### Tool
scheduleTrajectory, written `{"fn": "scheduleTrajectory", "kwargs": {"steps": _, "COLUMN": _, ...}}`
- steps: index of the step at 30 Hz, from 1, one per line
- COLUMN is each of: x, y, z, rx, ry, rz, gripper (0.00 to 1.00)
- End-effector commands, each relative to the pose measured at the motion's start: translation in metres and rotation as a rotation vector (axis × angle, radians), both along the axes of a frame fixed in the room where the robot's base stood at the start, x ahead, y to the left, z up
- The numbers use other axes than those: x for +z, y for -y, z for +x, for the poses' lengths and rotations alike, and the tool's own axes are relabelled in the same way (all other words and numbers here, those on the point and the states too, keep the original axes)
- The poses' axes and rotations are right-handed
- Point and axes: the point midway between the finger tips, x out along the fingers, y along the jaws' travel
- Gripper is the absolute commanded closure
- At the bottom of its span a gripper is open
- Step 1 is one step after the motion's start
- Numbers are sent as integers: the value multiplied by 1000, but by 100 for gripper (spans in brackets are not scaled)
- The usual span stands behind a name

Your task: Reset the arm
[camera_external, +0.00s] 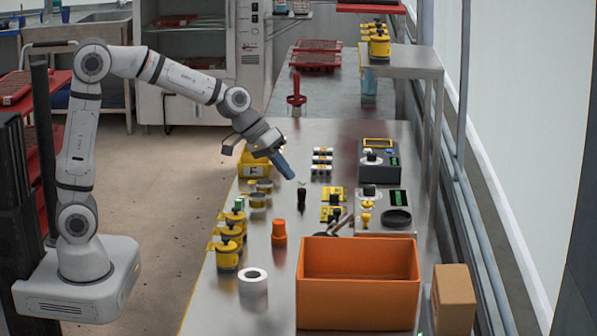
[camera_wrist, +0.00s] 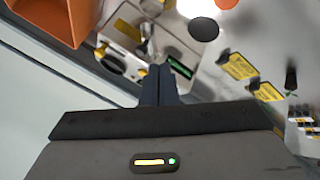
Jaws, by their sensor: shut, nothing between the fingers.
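My gripper (camera_external: 285,168) is at the end of my raised arm, above the left half of the steel bench (camera_external: 280,308). Its fingers point down and to the right, and nothing is between them. In the wrist view the dark fingers (camera_wrist: 159,75) are together. A small dark tube with a green sprout (camera_external: 301,198) stands on the bench just below and right of the fingertips, apart from them.
An orange bin (camera_external: 357,313) and a cardboard box (camera_external: 453,298) stand at the front. Yellow pots (camera_external: 227,256) line the left edge. Instruments (camera_external: 380,163) stand at the right, by a raised shelf (camera_external: 405,62). An orange bottle (camera_external: 278,232) and white roll (camera_external: 253,281) stand nearby.

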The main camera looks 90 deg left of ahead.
Motion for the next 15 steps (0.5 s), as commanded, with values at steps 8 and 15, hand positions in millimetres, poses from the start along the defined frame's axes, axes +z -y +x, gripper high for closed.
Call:
{"fn": "scheduleTrajectory", "kwargs": {"steps": 8, "x": 0, "y": 0, "z": 0, "rx": 0, "ry": 0, "rz": 0, "gripper": 100}}
{"fn": "scheduleTrajectory", "kwargs": {"steps": 15, "x": 9, "y": 40, "z": -39, "rx": -112, "ry": -54, "rz": 40, "gripper": 100}}
